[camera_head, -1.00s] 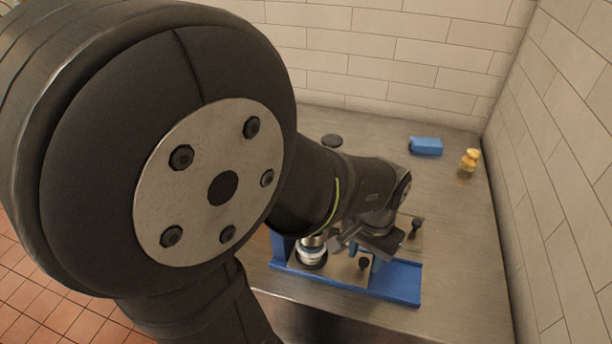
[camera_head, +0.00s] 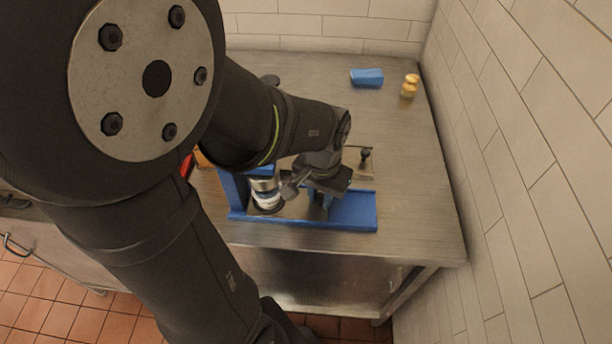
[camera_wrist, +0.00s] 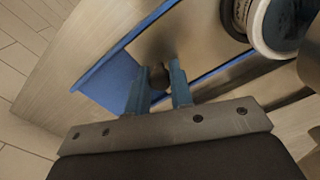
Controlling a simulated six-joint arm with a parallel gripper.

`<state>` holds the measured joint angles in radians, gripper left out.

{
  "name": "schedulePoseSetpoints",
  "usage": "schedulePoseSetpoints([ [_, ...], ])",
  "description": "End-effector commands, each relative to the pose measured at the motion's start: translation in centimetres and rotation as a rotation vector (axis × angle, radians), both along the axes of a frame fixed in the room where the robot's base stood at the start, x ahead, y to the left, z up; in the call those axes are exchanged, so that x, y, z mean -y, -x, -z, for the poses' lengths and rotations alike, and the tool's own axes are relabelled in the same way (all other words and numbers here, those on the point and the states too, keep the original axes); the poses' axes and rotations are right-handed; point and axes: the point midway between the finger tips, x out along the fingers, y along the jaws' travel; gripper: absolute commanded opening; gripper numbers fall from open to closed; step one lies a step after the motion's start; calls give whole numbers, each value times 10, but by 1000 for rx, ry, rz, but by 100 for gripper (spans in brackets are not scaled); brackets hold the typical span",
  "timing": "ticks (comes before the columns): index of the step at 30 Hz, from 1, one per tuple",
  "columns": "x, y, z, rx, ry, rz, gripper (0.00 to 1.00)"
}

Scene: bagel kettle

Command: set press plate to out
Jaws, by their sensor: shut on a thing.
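The press has a blue base (camera_head: 355,212) near the table's front edge, with a silver-and-white press head (camera_head: 266,192) at its left. The metal press plate (camera_head: 298,208) lies across the base, partly hidden by my arm. Its far dark knob (camera_head: 365,154) stands beyond my gripper. My gripper (camera_head: 321,201) points down at the plate's near side. In the wrist view, the blue fingers of my gripper (camera_wrist: 157,88) are shut on the plate's near dark knob (camera_wrist: 158,77), which sits between them. The press head's round end (camera_wrist: 282,22) shows at upper right.
A blue block (camera_head: 367,77) and a small yellow jar (camera_head: 410,86) stand at the table's back right. A tiled wall rises close on the right. The steel table (camera_head: 415,190) is bare right of the press. My arm hides much of the left.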

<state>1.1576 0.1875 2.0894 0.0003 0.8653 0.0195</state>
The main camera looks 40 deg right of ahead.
Motion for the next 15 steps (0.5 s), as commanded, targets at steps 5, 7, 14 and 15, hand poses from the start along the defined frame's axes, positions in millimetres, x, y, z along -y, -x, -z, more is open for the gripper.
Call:
schedulePoseSetpoints([
  [5,18,17,-1,1,2,8,0],
  [7,28,27,0,1,2,8,0],
  [14,60,59,-1,1,3,8,0],
  [15,65,63,-1,1,3,6,0],
])
